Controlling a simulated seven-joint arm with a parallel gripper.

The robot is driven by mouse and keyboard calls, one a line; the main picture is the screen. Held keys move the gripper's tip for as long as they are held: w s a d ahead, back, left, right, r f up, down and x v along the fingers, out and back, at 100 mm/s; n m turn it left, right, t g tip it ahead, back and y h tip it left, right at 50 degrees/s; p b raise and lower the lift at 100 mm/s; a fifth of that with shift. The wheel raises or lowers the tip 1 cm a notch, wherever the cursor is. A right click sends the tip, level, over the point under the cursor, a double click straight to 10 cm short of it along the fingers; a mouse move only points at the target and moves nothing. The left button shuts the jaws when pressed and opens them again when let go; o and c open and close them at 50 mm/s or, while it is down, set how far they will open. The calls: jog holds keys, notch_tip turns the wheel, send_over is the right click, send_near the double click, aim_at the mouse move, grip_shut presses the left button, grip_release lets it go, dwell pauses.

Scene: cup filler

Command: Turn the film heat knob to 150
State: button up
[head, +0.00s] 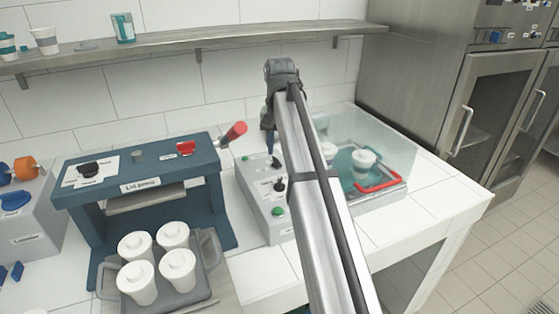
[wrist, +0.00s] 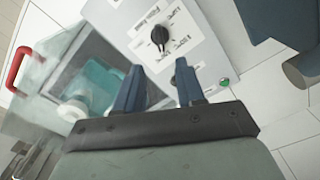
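The grey control panel (head: 258,197) of the middle machine carries small black knobs with white labels. One black knob (head: 279,186) shows left of my arm in the head view. A black knob (wrist: 159,35) with white scale labels around it shows beyond my fingertips in the wrist view. My gripper (wrist: 160,65) is open and empty, apart from that knob. In the head view my gripper (head: 270,148) hangs over the panel's far part.
A clear cover (head: 385,135) with a red handle (head: 378,184) stands right of the panel, a white cup (head: 363,160) under it. A green button (head: 278,211) is at the panel's near end. A blue lid press (head: 140,187) stands to the left.

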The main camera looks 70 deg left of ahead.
jog(key=shift+r, duration=1.45)
